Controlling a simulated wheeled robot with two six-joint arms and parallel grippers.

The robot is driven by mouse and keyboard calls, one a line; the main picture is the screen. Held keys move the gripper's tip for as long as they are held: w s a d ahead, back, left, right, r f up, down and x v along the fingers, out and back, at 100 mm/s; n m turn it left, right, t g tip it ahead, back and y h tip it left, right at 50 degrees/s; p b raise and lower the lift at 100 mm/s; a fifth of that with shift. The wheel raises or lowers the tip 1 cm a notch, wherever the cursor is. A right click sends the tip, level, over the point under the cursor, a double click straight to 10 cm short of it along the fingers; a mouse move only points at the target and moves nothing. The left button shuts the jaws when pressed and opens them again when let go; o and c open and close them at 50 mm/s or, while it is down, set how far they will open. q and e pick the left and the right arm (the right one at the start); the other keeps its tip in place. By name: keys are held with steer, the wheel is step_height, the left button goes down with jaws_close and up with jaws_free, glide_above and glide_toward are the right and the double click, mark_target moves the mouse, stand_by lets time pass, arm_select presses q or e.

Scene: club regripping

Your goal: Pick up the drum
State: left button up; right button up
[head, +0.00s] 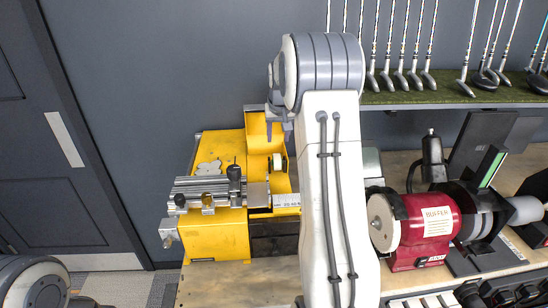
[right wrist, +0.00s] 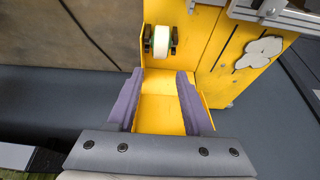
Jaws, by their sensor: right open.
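My right gripper (head: 279,130) is open and empty above the back part of the yellow machine (head: 215,238). In the right wrist view, its two purple-grey fingers (right wrist: 159,76) stand apart over bare yellow metal. A small pale roll with a greenish edge (head: 278,162) sits in a black bracket on the machine, just below the gripper in the head view. The roll also shows in the right wrist view (right wrist: 161,42), beyond the fingertips and untouched. It is the only drum-like thing near the gripper; I cannot tell for sure that it is the drum. My left gripper is not in view.
A red buffer (head: 436,224) with a pale wheel stands on the wooden bench (head: 225,285), right of my right arm. A shelf with green turf (head: 445,94) carries several golf clubs. Grey metal slides and knobs (head: 205,190) cover the machine's front. My arm hides the bench's middle.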

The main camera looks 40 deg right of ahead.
mark_target(277, 155)
steer(key=p+x, duration=0.1)
steer(key=x, duration=0.2)
steer(key=shift+w+a+f, duration=0.15)
steer(key=shift+f, duration=0.05)
steer(key=p+x, duration=0.2)
steer(key=x, duration=0.1)
steer(key=p+x, duration=0.1)
steer(key=shift+s+f, duration=0.3)
steer(key=shift+f, duration=0.05)
steer(key=shift+w+f+p, duration=0.15)
steer(key=shift+f+p, duration=0.15)
steer(key=shift+f, duration=0.2)
steer(key=c, duration=0.7)
